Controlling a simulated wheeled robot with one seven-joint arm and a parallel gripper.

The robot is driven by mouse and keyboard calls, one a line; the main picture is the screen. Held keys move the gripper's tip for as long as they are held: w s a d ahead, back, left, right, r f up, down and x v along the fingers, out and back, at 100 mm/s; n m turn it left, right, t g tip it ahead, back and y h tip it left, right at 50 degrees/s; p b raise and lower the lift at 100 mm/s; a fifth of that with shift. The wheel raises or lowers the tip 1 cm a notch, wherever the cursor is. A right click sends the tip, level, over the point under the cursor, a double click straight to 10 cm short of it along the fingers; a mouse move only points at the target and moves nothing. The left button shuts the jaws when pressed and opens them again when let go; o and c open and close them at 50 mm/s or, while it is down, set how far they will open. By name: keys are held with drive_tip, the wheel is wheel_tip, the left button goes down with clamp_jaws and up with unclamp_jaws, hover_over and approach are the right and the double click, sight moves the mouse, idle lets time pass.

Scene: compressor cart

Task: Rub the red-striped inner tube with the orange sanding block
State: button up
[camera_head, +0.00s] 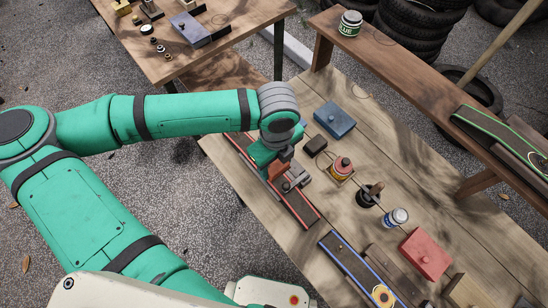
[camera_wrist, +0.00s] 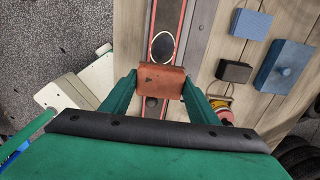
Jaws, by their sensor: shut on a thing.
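The red-striped inner tube (camera_head: 302,209) is a dark flat strip with red edges on the wooden table. It also shows in the wrist view (camera_wrist: 172,14), with a pale oval outline (camera_wrist: 162,46) on it. My gripper (camera_wrist: 160,86) is shut on the orange sanding block (camera_wrist: 162,80), with one finger at each side. The block is over the strip, just on the near side of the oval, overlapping its edge in the picture. I cannot tell whether it touches the rubber. In the head view my gripper (camera_head: 278,170) is over the strip and partly hides it.
A blue box (camera_head: 335,120), a dark block (camera_head: 315,144), a red-and-yellow container (camera_head: 341,169), a white jar (camera_head: 396,217) and a red box (camera_head: 425,254) stand to the right. A blue-striped tube (camera_head: 345,258) lies nearer. A green-striped one (camera_head: 480,125) is on the bench.

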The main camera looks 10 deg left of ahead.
wheel_tip(320, 180, up, 2)
drive_tip(key=shift+w+d+r, duration=0.1)
drive_tip(key=shift+w, duration=0.05)
drive_tip(key=shift+s+r, duration=0.2)
drive_tip(key=shift+r, duration=0.05)
idle(0.4)
